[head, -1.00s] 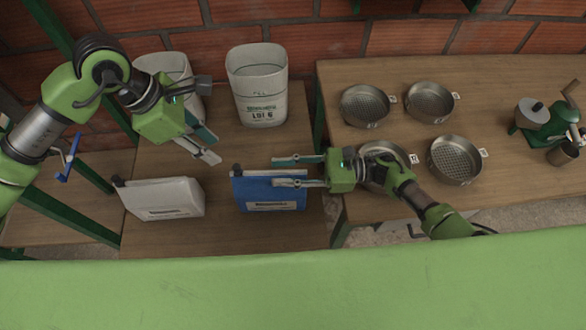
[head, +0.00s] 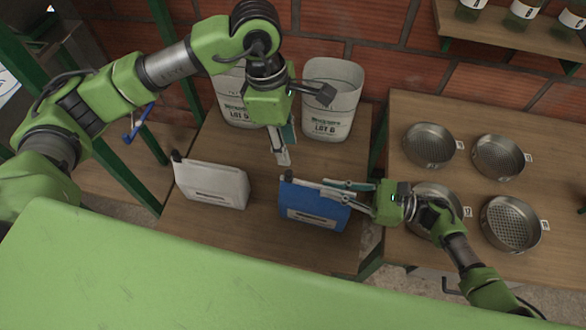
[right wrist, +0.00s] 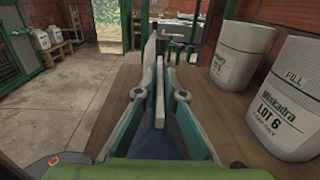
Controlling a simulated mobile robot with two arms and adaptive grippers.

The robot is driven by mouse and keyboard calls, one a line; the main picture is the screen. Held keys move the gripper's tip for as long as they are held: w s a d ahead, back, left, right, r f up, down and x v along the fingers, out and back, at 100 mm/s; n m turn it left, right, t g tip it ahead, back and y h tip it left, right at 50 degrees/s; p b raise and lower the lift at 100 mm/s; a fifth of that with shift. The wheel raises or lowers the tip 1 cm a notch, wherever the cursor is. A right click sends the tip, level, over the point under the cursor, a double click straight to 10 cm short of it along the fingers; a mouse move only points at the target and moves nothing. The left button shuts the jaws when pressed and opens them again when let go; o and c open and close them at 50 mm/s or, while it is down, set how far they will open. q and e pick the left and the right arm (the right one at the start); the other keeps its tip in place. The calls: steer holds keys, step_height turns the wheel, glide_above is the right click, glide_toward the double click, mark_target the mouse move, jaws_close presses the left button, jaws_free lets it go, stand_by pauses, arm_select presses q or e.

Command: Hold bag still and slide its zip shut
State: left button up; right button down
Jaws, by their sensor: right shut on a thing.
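The blue bag (head: 312,209), with a pale label on its front, stands upright on the low wooden table. A small dark piece (head: 284,174), perhaps the zip slider, sits at its top left corner. My right gripper (head: 328,190) comes from the right and is shut on the blue bag near its upper edge. In the right wrist view the blue bag (right wrist: 158,142) and its pale top strip show between the fingers. My left gripper (head: 281,157) points down, just above and behind the bag's left end. Its fingers overlap in the head view, so their gap is unclear.
A white bag (head: 211,186) with a dark piece at its top left stands left of the blue one. Two white buckets, one marked LOT 6 (head: 330,100), stand behind. Several metal sieves (head: 430,146) lie on the right table. A green surface (head: 180,270) fills the front.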

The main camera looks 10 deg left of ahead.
mark_target(289, 172)
arm_select(q)
steer(key=shift+m+y, duration=0.4)
steer(key=shift+y, duration=0.4)
steer(key=f, duration=1.1)
steer(key=shift+w+d, duration=0.2)
